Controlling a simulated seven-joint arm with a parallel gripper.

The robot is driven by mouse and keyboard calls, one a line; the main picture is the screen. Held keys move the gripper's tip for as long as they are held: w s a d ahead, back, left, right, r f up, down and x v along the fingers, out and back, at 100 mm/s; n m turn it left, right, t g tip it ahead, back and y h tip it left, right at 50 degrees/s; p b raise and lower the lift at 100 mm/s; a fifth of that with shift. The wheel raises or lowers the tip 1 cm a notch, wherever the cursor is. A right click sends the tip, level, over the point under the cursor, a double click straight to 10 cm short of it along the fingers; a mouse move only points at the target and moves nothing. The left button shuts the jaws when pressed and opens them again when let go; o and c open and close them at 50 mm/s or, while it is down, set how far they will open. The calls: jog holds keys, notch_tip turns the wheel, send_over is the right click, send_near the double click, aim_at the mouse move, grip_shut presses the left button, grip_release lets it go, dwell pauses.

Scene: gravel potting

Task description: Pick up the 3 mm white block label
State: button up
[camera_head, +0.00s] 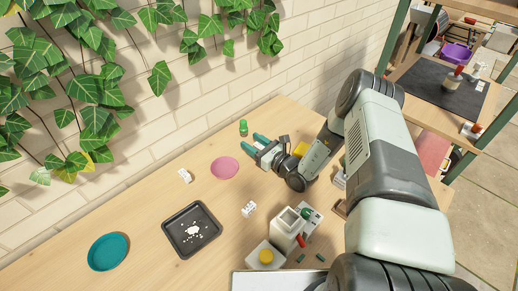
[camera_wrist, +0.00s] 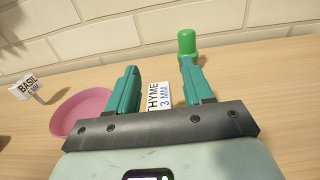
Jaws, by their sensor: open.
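A white block label reading "THYME 3 MM" (camera_wrist: 158,97) stands on the table between the two teal fingers of my gripper (camera_wrist: 159,68) in the wrist view. The palm edge hides its lower part. I cannot tell whether a finger touches it. My gripper (camera_head: 256,144) is open, low over the back of the table in the head view, where I cannot make out this label. Another white label, reading "BASIL 6 MM" (camera_wrist: 25,89), stands at the left in the wrist view.
A green capped object (camera_wrist: 187,43) stands just beyond the right finger. A pink saucer (camera_wrist: 72,112) lies left of my gripper. A black tray (camera_head: 176,239) with white gravel, a teal saucer (camera_head: 108,251) and another white label (camera_head: 249,209) are nearer the front. The brick wall is behind.

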grip_shut()
